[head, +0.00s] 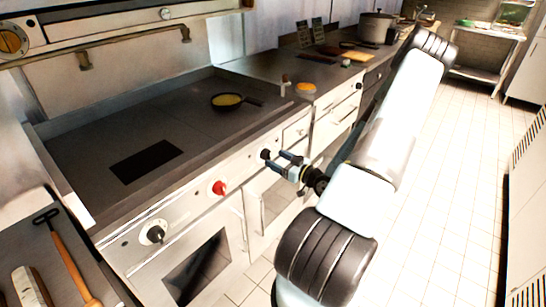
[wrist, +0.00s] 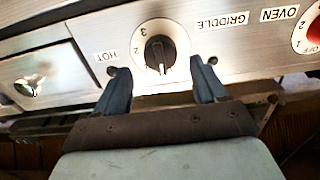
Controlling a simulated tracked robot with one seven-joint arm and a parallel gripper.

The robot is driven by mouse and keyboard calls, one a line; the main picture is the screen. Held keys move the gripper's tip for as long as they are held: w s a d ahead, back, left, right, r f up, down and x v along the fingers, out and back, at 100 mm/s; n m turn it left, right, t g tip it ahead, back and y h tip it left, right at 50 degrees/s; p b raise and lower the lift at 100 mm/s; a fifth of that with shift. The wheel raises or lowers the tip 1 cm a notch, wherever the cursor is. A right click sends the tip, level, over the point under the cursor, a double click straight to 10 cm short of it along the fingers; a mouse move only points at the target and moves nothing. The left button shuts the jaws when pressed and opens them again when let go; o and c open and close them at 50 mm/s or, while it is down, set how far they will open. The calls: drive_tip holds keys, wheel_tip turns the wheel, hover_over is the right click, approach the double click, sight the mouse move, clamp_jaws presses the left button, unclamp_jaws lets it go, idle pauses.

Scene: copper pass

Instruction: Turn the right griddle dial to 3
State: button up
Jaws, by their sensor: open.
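The right griddle dial (head: 265,153) is a black knob on the range's front panel; the wrist view shows it large (wrist: 160,52) on a white disc with a 3 and a 2 on its left side. A pale mark shows at the knob's lower end; I cannot read the exact setting. My gripper (head: 276,163) is at this dial, its two blue-grey fingers apart. In the wrist view my gripper (wrist: 160,78) has one finger on either side, below the knob, with no clear contact.
A red oven dial (head: 219,187) and another black dial (head: 155,233) sit farther left on the panel. A pan (head: 228,101) stands on the griddle top (head: 120,115). Drawers (head: 335,118) are behind my gripper. The tiled floor (head: 440,200) at right is clear.

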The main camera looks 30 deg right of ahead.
sight(267, 155)
drive_tip(key=shift+x, duration=1.75)
